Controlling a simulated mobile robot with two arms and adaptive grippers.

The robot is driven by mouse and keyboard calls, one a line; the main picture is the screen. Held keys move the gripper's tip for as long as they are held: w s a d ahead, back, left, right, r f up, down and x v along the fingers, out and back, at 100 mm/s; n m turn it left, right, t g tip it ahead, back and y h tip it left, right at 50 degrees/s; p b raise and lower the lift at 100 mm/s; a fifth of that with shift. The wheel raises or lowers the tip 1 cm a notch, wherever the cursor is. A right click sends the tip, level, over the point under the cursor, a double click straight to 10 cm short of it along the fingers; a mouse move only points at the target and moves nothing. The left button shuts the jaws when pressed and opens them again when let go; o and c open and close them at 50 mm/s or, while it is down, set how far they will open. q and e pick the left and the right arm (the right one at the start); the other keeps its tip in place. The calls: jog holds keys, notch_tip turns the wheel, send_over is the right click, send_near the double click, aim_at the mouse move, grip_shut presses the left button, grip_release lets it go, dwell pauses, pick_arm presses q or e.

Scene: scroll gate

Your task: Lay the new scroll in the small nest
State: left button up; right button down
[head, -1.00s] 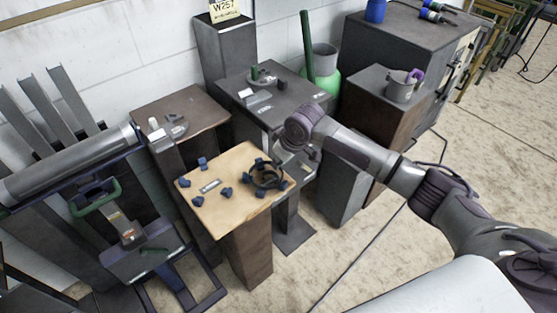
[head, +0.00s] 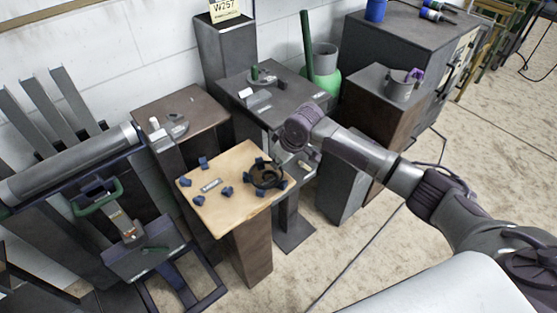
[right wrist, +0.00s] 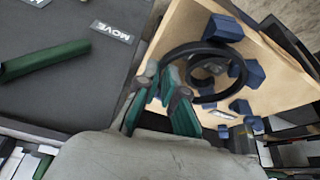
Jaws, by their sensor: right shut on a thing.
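The dark spiral scroll (head: 253,182) is over the right part of a pale wooden board (head: 220,217), among blue blocks. In the right wrist view the scroll (right wrist: 191,47) shows as a coil with open middle, with blue blocks (right wrist: 222,29) close around it. My right gripper (head: 302,156) is at the board's right edge. In the wrist view its green fingertips (right wrist: 172,91) are closed on the coil's outer end. Whether the scroll rests fully on the board is unclear. More blue blocks (head: 227,191) stand around a small label plate (head: 210,185) on the left. My left gripper is out of view.
A dark table (head: 290,98) with green-handled parts stands behind the board. A brown pedestal (head: 190,105) with small grey parts is at the back left. A machine with a green handle (head: 100,197) stands left. Open floor (head: 330,260) lies front right.

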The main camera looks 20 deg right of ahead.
jog(key=shift+f, duration=0.2)
jog(key=c, duration=1.2)
grip_release()
jog(key=v, duration=1.2)
jog(key=shift+d, duration=0.1)
